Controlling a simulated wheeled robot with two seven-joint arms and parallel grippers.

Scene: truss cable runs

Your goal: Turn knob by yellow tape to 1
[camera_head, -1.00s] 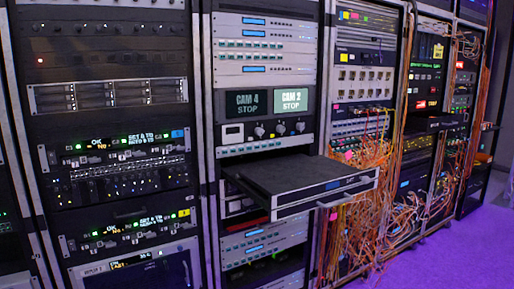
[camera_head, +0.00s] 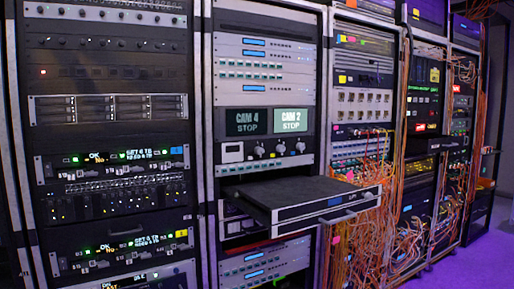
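A small yellow tape mark (camera_head: 181,233) sits at the right end of a lower panel (camera_head: 125,247) in the left rack. That panel has green lights, lit white-green text and a row of small controls. A knob beside the yellow tape is too small to make out, so its setting cannot be read. A similar panel (camera_head: 112,160) above it has a blue tape mark (camera_head: 177,150) at its right end. Neither of my grippers is in view.
A black drawer (camera_head: 295,191) sticks out of the middle rack. Above it are two screens reading CAM 4 STOP (camera_head: 249,121) and CAM 2 STOP (camera_head: 290,120). Orange cables (camera_head: 372,190) hang in front of the right racks. The purple floor (camera_head: 480,262) is clear at lower right.

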